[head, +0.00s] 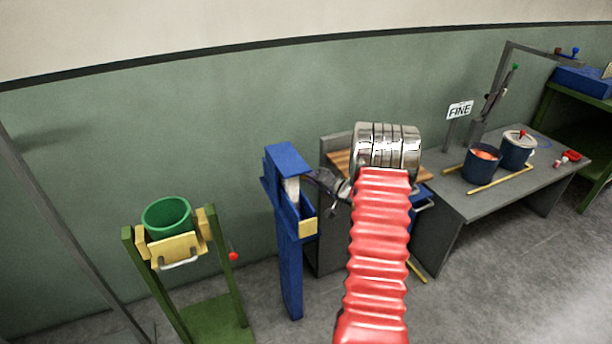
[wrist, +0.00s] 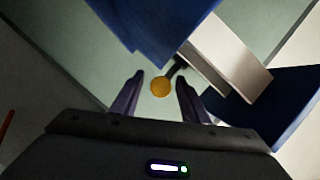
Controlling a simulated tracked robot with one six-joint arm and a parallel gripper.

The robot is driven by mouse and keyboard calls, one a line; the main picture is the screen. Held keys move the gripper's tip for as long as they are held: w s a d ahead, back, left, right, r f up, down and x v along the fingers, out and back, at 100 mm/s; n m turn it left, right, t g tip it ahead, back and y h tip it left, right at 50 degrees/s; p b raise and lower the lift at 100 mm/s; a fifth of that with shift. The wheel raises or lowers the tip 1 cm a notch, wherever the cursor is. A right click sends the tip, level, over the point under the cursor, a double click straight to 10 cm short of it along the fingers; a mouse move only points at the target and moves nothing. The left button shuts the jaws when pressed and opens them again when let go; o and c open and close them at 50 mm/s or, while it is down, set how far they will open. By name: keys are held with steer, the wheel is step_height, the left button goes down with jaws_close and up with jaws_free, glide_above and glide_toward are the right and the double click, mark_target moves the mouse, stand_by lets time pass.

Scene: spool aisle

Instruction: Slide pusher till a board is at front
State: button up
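A tall blue dispenser (head: 290,250) stands left of centre in the head view, with a pale block (head: 292,189) inside its upper part and a yellow piece (head: 308,227) low at its front. In the wrist view the blue housing (wrist: 150,25) and a pale block (wrist: 222,55) show close up. A round yellow knob (wrist: 161,87) on a dark stem, seemingly the pusher's, sticks out beside the block. My gripper (wrist: 159,82) is open, its two dark fingers on either side of the knob with gaps showing. In the head view my gripper (head: 326,182) is beside the dispenser's right side, partly hidden by my arm.
A green bucket (head: 167,214) sits on a green stand (head: 216,325) at left. A grey table (head: 490,205) at right holds two blue pots (head: 481,165) and yellow sticks (head: 500,180). A wooden-topped bench is behind my arm. Open floor lies at lower right.

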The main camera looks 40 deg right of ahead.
steer(key=shift+s+f, duration=0.15)
steer(key=shift+f, duration=0.05)
jaws_close()
steer(key=shift+s, duration=0.1)
steer(key=s+a, duration=0.3)
steer(key=s, duration=0.7)
steer(key=shift+s+a, duration=0.15)
steer(key=shift+s, duration=0.1)
steer(key=shift+f, duration=0.1)
steer(key=shift+o, duration=0.4)
jaws_free()
steer(key=shift+o, duration=0.4)
steer(key=shift+w, duration=0.15)
steer(key=shift+r, duration=0.25)
steer(key=v, duration=1.3)
steer(key=shift+s, duration=0.35)
